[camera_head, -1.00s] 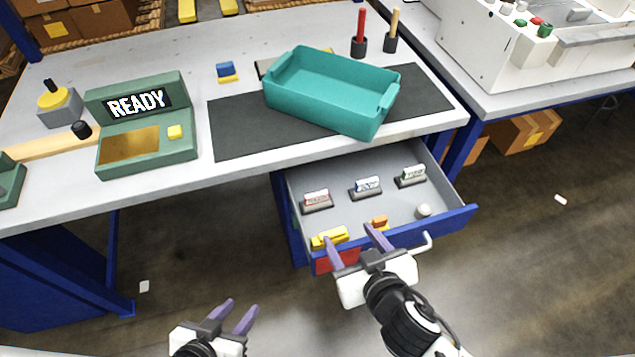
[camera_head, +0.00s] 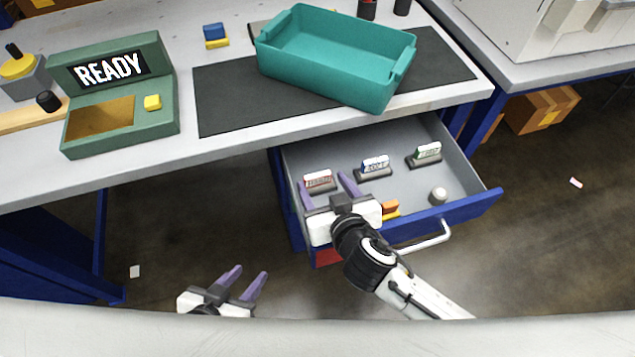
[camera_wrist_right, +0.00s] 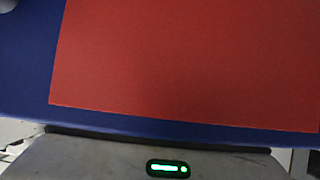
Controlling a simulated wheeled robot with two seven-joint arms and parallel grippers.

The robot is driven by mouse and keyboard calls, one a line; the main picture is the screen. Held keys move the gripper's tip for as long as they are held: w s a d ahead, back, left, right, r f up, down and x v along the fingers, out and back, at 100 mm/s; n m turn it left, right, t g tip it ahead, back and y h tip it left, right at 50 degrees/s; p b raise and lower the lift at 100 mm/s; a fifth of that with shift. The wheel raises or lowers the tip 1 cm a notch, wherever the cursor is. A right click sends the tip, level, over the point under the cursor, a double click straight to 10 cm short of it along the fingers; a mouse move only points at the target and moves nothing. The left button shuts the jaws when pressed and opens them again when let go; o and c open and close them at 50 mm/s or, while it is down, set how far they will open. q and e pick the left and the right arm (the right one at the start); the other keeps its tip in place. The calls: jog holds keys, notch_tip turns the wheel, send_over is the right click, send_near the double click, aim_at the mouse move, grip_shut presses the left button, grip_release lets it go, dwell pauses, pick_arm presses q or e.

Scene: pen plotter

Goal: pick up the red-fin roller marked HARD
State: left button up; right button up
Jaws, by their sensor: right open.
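A red-fin roller (camera_head: 320,182) with a grey base lies in the open drawer (camera_head: 443,172), at its left; its lettering is too small to read. A blue-fin roller (camera_head: 375,166) and a green-fin roller (camera_head: 424,154) lie to its right in a row. My right gripper (camera_head: 323,180) is open and empty, its purple fingers at either side of the red-fin roller in the head view; its height above it is unclear. The right wrist view shows only the drawer's blue front with a red panel (camera_wrist_right: 190,60), no fingers. My left gripper (camera_head: 251,270) is open and empty, over the floor.
The drawer also holds an orange piece (camera_head: 390,208) and a white round piece (camera_head: 438,196) near its blue front. Its handle (camera_head: 425,240) juts outward. A teal bin (camera_head: 335,60) on a dark mat and a green READY box (camera_head: 118,95) stand on the table above.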

aim_at(317, 176)
jog(key=x, duration=0.3)
jog(key=shift+w+a, duration=0.1)
jog(key=shift+w, duration=0.1)
jog(key=shift+c, duration=0.4)
jog(key=c, duration=0.8)
